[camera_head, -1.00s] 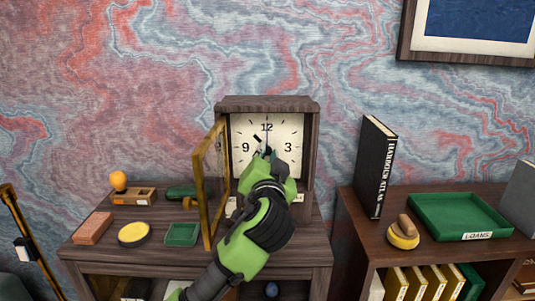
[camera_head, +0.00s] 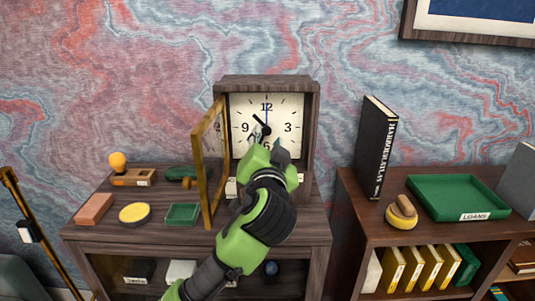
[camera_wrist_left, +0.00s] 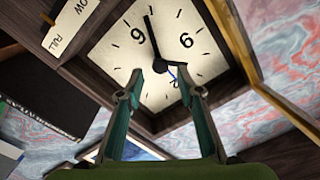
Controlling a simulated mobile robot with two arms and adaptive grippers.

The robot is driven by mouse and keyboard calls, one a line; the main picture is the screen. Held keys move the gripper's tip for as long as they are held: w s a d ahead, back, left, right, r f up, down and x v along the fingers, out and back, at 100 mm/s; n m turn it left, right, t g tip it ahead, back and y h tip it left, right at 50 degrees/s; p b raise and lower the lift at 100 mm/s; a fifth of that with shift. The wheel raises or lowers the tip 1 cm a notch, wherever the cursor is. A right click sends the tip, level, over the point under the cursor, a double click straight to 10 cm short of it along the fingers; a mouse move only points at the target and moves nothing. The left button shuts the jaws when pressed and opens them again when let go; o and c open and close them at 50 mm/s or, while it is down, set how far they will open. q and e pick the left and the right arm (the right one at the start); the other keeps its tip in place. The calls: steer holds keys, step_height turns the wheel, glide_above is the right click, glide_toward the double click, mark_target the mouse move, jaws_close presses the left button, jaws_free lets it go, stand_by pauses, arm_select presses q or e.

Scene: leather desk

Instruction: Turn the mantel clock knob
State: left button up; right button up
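The mantel clock (camera_head: 222,150) stands upright against the wall, its framed door (camera_head: 209,165) swung open to the left. On the pale dial (camera_head: 290,108), a black hand points up-left and a blue hand points to 12. A dark round knob (camera_head: 266,130) is at the dial's centre; it also shows in the left wrist view (camera_wrist_left: 160,66). My left gripper (camera_head: 264,143) is in front of the dial, just below the centre. In the left wrist view its fingers (camera_wrist_left: 161,85) are apart, one to each side below the knob, with nothing between them. Contact cannot be told.
On the left cabinet are an orange-knobbed stamp (camera_head: 118,162), a brick-like block (camera_head: 95,209), a round yellow tin (camera_head: 135,214) and a small green tray (camera_head: 183,215). A black book (camera_head: 374,150) and a green tray (camera_head: 440,208) stand on the right shelf.

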arm_select(q)
steer(key=s, duration=0.9)
steer(key=c, duration=0.5)
steer(key=shift+w+f+m, duration=0.15)
steer(key=shift+f+m, duration=0.15)
jaws_close()
steer(key=m+y+b, duration=0.4)
steer(key=m+b, duration=0.1)
steer(key=m, duration=0.7)
glide_toward(262, 140)
step_height(262, 140, down, 5)
steer(key=s, duration=0.2)
steer(key=shift+t, duration=0.4)
steer(key=shift+d+p+x, duration=0.15)
steer(key=shift+p+x, duration=0.75)
steer(key=shift+x, duration=1.5)
steer(key=shift+d+p+x, duration=0.15)
steer(key=shift+p+x, duration=0.7)
steer(key=shift+x, duration=1.5)
